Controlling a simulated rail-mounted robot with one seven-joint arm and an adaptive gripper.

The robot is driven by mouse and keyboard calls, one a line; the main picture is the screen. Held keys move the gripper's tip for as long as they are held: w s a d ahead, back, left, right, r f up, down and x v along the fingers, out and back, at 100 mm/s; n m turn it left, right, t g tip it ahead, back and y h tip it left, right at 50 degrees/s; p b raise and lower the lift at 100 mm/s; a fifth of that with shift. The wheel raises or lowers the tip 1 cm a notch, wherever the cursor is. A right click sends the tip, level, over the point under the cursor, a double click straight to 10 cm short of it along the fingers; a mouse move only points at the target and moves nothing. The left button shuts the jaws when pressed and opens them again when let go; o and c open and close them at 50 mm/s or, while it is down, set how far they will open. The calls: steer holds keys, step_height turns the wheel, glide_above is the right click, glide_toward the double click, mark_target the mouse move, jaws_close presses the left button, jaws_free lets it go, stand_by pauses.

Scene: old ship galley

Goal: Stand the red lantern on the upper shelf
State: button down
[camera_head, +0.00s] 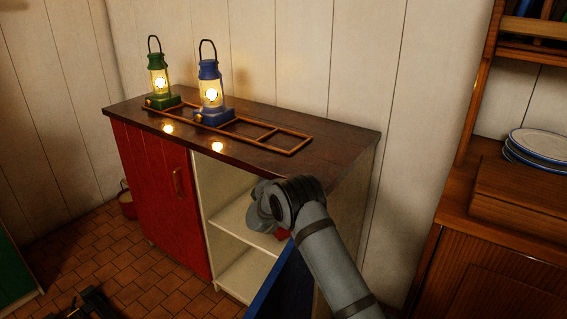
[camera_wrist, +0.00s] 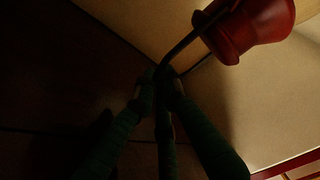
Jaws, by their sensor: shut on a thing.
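The red lantern (camera_wrist: 250,30) shows in the wrist view as a red rounded top with a dark curved wire handle (camera_wrist: 190,38). My gripper (camera_wrist: 160,76) is shut on that handle, its fingers meeting around the wire. The rest of the lantern is cut off by the frame. In the head view my arm reaches into the cabinet's open right compartment. A small red patch (camera_head: 284,233) shows beside my wrist, probably the lantern; the fingers are hidden there. The upper shelf (camera_head: 232,219) is pale, with a lower pale board (camera_head: 245,276) beneath it. I cannot tell whether the lantern touches the shelf.
A blue door (camera_head: 285,288) stands open beside my arm; a red door (camera_head: 160,195) is shut. On the dark cabinet top (camera_head: 345,142) stand a green lantern (camera_head: 159,85) and a blue lantern (camera_head: 209,92) on a wooden rack (camera_head: 289,150). Plates (camera_head: 540,145) are far right.

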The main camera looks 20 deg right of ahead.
steer(key=shift+w+d+r, duration=0.15)
steer(key=shift+w+d, duration=0.1)
steer(key=shift+d, duration=0.1)
steer(key=shift+f+p, duration=0.25)
steer(key=shift+p, duration=0.05)
steer(key=shift+f, duration=0.1)
steer(key=c, duration=2.3)
jaws_free()
steer(key=shift+f, duration=0.25)
steer(key=o, duration=0.5)
steer(key=shift+s+a+r, duration=0.1)
steer(key=shift+r, duration=0.2)
steer(key=v, duration=1.2)
steer(key=shift+p, duration=0.3)
